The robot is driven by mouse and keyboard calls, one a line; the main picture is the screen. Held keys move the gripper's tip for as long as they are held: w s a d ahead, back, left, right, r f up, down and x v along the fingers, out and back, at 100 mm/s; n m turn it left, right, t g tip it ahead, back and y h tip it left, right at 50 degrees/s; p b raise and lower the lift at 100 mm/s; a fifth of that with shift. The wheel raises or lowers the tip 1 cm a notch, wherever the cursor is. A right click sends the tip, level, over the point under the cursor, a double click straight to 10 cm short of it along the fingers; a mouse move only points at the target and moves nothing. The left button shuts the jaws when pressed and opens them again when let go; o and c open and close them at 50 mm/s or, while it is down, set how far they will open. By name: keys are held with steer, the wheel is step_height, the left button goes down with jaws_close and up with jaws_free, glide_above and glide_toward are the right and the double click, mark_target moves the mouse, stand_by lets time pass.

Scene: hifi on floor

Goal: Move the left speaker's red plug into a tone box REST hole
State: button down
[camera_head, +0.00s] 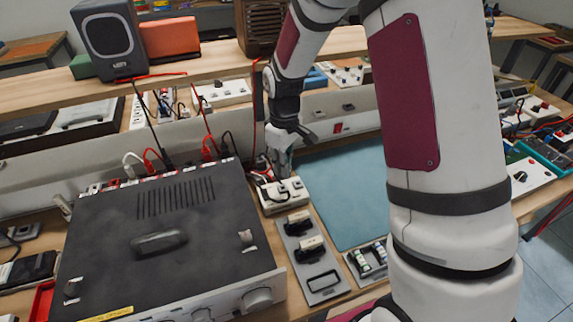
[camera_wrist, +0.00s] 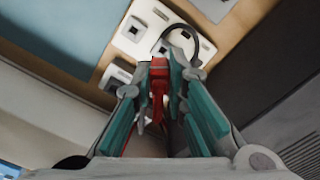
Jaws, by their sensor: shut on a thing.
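The plug's tip is close to the tone box (camera_wrist: 133,28), which shows several square dark sockets. I cannot tell whether the tip is in a hole or above it. A black cable (camera_wrist: 183,28) loops over the box beside the fingers. The left speaker (camera_head: 107,40) stands on the shelf, with red and black leads hanging below it.
More red and black plugs sit along the amplifier's rear edge. A grey tray with parts (camera_head: 309,255) lies before the tone box. A blue mat (camera_head: 345,195) to its right is mostly bare. The wooden shelf (camera_head: 190,65) runs above the bench behind my gripper.

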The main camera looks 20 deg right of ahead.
steer(key=n, duration=0.5)
steer(key=shift+a+r+b, duration=0.2)
steer(key=shift+r+b, duration=0.1)
steer(key=shift+r, duration=0.05)
steer(key=n, duration=0.6)
steer(key=shift+r, duration=0.35)
steer(key=b, duration=0.3)
glide_above(283, 190)
steer(key=shift+w+d+f, duration=0.1)
steer(key=shift+w+f, duration=0.1)
steer(key=shift+f, duration=1)
steer(key=shift+w+f, duration=0.2)
steer(key=shift+f, duration=1)
steer(key=shift+f+b, duration=0.35)
steer(key=shift+f, duration=0.6)
steer(key=c, duration=1.5)
jaws_free()
